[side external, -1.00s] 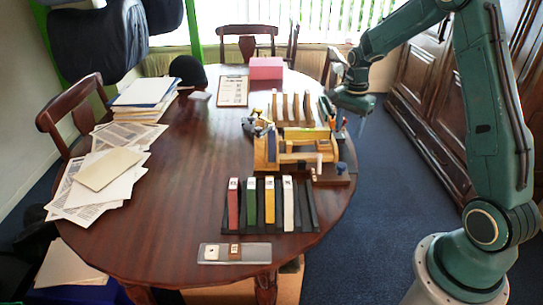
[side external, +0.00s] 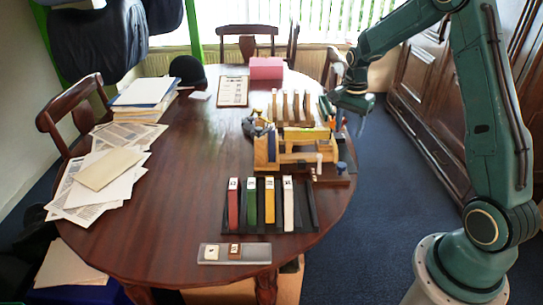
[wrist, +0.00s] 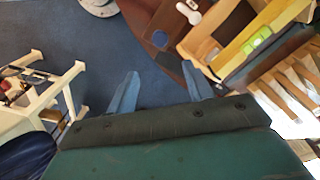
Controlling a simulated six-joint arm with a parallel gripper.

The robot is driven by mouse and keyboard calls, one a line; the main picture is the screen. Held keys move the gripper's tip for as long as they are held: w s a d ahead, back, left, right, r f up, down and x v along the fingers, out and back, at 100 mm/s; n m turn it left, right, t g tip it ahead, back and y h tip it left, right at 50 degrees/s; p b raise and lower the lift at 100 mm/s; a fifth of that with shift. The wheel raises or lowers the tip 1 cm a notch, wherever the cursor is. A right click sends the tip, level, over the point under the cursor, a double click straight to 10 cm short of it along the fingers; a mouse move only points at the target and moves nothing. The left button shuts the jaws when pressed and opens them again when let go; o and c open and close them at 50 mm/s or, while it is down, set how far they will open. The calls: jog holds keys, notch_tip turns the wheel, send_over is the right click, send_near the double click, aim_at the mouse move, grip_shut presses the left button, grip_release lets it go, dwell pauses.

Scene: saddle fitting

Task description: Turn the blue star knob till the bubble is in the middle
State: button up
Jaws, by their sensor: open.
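The blue star knob (side external: 341,167) is low at the right end of the wooden fixture (side external: 300,158), near the table's right edge. In the wrist view a round blue knob (wrist: 160,38) lies beyond and between my fingertips. A bright green bubble level (wrist: 257,40) sits on the fixture's yellow bar; the bubble's place in it is too small to tell. My gripper (side external: 361,122) hangs in the air past the table's right edge, above and behind the knob. In the wrist view its two fingers (wrist: 160,82) are spread, empty and apart from the knob.
A rack of upright wooden pieces (side external: 295,108) stands behind the fixture. A black rack (side external: 312,212) with coloured blocks stands in front. A white chair-like frame (wrist: 45,95) shows at the left of the wrist view. Blue floor lies open beside the table.

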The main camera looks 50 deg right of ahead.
aim_at(341, 165)
jog(key=w+n+g, duration=0.1)
jog(key=w+n, duration=0.1)
jog(key=n, duration=0.3)
jog(key=w+n+g, duration=0.1)
jog(key=n, duration=0.5)
jog(key=w+n+g, duration=0.2)
jog(key=n, duration=0.4)
jog(key=shift+w+a+f, duration=0.15)
jog(key=shift+w+f, duration=0.2)
jog(key=shift+s+f, duration=0.1)
jog(key=shift+f, duration=0.05)
jog(key=x, duration=1.3)
jog(key=shift+s+f, duration=0.2)
jog(key=c, duration=0.9)
